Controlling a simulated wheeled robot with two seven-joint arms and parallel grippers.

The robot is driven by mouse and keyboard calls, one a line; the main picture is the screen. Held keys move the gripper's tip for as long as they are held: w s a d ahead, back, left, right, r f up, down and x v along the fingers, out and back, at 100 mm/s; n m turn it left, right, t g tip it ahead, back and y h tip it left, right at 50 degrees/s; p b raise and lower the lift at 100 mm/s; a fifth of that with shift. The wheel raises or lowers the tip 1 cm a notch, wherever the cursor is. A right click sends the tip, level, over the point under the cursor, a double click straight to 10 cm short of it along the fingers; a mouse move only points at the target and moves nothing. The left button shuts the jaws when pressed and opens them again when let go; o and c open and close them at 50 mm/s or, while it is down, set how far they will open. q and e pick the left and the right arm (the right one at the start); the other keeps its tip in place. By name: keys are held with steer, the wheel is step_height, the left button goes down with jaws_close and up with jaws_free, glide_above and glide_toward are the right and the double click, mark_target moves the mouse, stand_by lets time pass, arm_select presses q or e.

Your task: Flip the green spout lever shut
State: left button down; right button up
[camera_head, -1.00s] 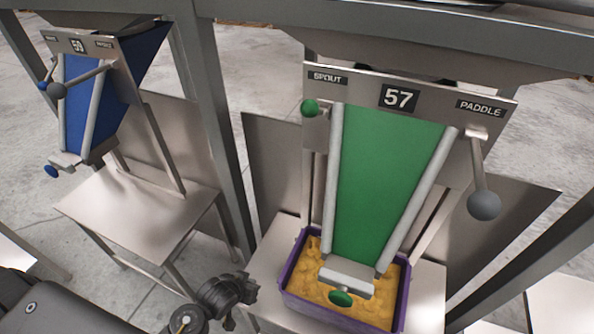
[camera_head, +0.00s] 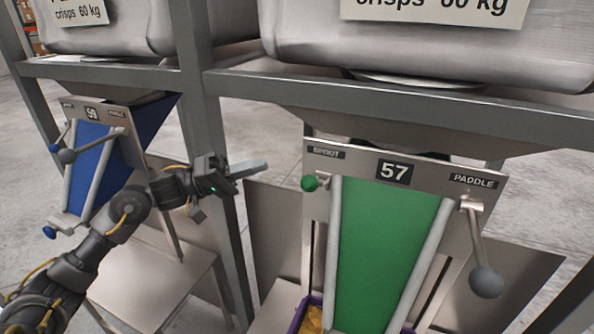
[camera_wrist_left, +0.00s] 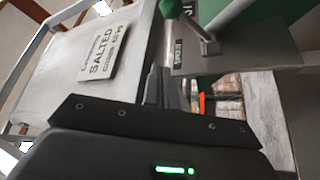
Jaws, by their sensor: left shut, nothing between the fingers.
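The green spout lever (camera_head: 310,183) has a round green knob and sits under the SPOUT label at the left of the plate numbered 57 (camera_head: 393,171). In the left wrist view the green knob (camera_wrist_left: 180,8) shows at the top, with its metal arm running down to the right. My left gripper (camera_head: 262,167) is shut and empty, to the left of the knob and a little above it, apart from it. Its fingers (camera_wrist_left: 165,85) point toward the plate in the left wrist view. The green chute (camera_head: 385,250) hangs below the plate. My right gripper is out of view.
A grey-knobbed paddle lever (camera_head: 486,282) hangs at the plate's right. A steel post (camera_head: 205,130) stands behind my left arm, and a blue-chuted weigher (camera_head: 88,165) is at left. A purple crate (camera_head: 298,318) with yellow contents shows partly at the bottom.

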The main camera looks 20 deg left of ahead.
mark_target(314, 184)
arm_select(q)
steer(key=p+x, duration=0.6)
steer(key=x, duration=0.4)
steer(key=s+f, duration=0.1)
steer(key=s+f+p, duration=0.1)
steer(key=s, duration=0.1)
steer(key=shift+s+d+f, duration=0.1)
steer(key=shift+d, duration=0.1)
steer(key=shift+d, duration=0.1)
